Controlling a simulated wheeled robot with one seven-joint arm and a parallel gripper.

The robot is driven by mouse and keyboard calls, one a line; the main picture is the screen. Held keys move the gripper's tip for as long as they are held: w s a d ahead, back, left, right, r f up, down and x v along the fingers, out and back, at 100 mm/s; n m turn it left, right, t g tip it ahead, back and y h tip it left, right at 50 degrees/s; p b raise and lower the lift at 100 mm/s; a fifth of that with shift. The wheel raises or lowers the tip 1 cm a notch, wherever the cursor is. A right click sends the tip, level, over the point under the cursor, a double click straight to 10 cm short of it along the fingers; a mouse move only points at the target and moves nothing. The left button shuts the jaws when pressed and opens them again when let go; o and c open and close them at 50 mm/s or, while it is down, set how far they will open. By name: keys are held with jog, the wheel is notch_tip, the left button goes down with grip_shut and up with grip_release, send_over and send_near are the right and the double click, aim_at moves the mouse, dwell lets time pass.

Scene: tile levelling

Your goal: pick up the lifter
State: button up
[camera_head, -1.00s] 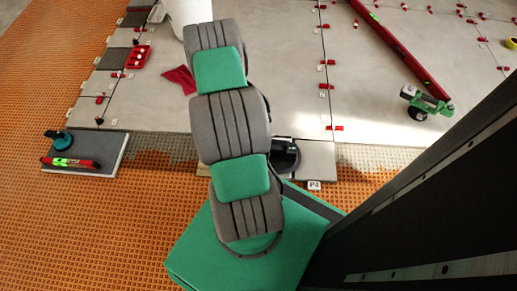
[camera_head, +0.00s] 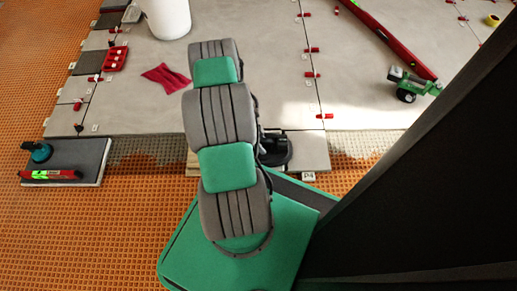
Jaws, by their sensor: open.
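A black round object (camera_head: 276,150) sits at the edge of the tiled floor, just right of my arm. It looks like a suction lifter with a dark handle part on its left side, but my arm hides some of it, so I cannot be sure. My arm runs up the middle in grey and green links. My gripper is not visible; the arm links hide where it would be.
A dark slab (camera_head: 92,152) at left bears a teal disc tool (camera_head: 38,150) and a red level (camera_head: 50,175). A green-black wheeled tool (camera_head: 412,84), red cloth (camera_head: 165,78), white bucket (camera_head: 168,18), red tray (camera_head: 116,58) and long red bar (camera_head: 385,35) lie on the tiles.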

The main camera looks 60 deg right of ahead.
jog(key=shift+f, duration=0.25)
jog(key=shift+c, duration=0.2)
grip_shut()
dwell(0.5)
